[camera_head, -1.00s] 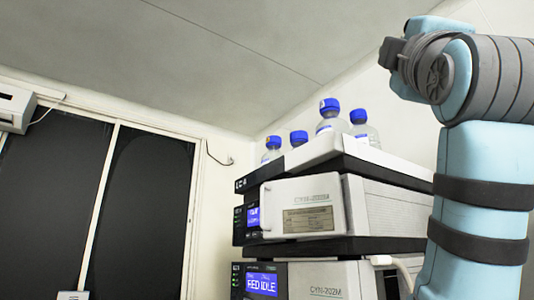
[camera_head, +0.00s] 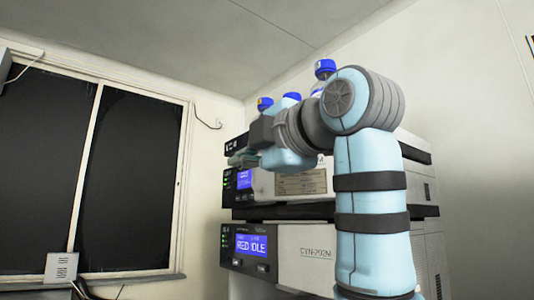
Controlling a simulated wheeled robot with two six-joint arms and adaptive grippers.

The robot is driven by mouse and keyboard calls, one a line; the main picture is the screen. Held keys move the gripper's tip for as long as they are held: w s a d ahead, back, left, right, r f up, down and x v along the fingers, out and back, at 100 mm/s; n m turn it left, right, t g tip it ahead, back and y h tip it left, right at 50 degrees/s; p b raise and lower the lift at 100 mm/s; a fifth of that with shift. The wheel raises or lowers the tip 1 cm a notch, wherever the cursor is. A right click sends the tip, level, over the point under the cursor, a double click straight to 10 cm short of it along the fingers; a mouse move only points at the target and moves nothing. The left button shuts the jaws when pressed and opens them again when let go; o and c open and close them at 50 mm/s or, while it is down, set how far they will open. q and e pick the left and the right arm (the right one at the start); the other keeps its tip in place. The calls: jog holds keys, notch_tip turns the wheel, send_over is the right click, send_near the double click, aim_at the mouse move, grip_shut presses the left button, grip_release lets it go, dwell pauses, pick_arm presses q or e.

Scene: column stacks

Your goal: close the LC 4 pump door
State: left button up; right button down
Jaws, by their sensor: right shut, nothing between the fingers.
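The LC stack stands in the middle right of the head view. Its upper module (camera_head: 300,182) has a small blue screen and a label plate. Its lower module (camera_head: 305,248) has a blue screen reading "RED IDLE" and "CYN-202M" lettering. I cannot tell which white front panel is the pump door, nor how far open it is. My right arm reaches up in front of the stack. My right gripper (camera_head: 241,158) is shut and empty at the stack's upper left front corner, partly hidden by its wrist; I cannot tell whether it touches. My left gripper is not in view.
Blue-capped bottles (camera_head: 325,68) stand on the stack's top, partly behind my arm. A dark window (camera_head: 130,180) fills the left wall. The space between the window and the stack looks free. A small grey box (camera_head: 62,268) is at lower left.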

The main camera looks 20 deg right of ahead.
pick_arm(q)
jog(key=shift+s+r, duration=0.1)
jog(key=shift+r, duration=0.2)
pick_arm(e)
jog(key=shift+w+d, duration=0.6)
jog(key=shift+w, duration=0.25)
